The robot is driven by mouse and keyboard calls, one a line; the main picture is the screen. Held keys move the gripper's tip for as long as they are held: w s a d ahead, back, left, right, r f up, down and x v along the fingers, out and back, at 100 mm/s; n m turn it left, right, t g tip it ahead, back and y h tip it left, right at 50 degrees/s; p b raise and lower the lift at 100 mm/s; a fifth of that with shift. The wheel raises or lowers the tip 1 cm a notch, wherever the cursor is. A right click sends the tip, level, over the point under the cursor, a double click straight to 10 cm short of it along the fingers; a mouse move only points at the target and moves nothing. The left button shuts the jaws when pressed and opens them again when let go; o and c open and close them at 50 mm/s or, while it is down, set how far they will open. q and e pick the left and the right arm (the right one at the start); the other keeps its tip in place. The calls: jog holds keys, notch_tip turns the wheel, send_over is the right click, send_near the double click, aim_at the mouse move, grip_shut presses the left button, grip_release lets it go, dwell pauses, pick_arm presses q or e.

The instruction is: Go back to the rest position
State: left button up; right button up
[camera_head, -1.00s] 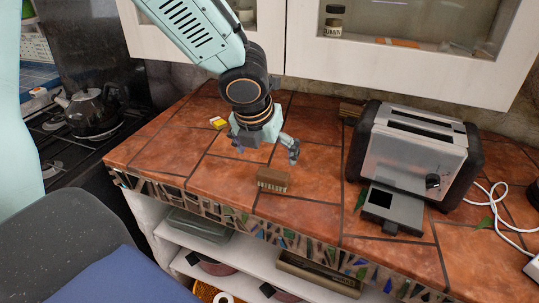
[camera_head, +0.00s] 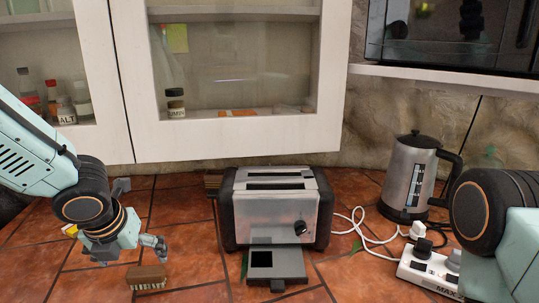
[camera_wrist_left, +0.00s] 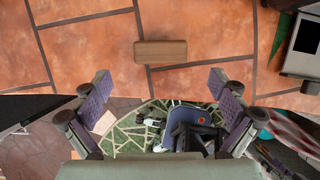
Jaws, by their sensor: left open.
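My left gripper (camera_head: 131,257) hangs over the tiled counter at the left of the head view. Its fingers are spread apart with nothing between them. In the left wrist view the open left gripper (camera_wrist_left: 160,92) shows its two purple-padded fingers. A small brown block (camera_head: 147,279) with lettering on its front lies on the counter just below and in front of the gripper. It also shows in the left wrist view (camera_wrist_left: 161,51), apart from the fingers. My right arm enters at the lower right of the head view; its gripper is out of frame.
A toaster (camera_head: 277,209) with its grey tray (camera_head: 277,262) pulled out stands mid-counter. A kettle (camera_head: 409,180) and a white power strip (camera_head: 428,270) with cables are at the right, near my right arm. Cabinets (camera_head: 230,143) hang above the back. Tiles between block and toaster are clear.

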aim_at(144, 271)
pick_arm(q)
jog(key=b+x, duration=0.3)
jog(key=x, duration=0.5)
jog(key=shift+r, duration=0.3)
jog(key=shift+f, duration=0.1)
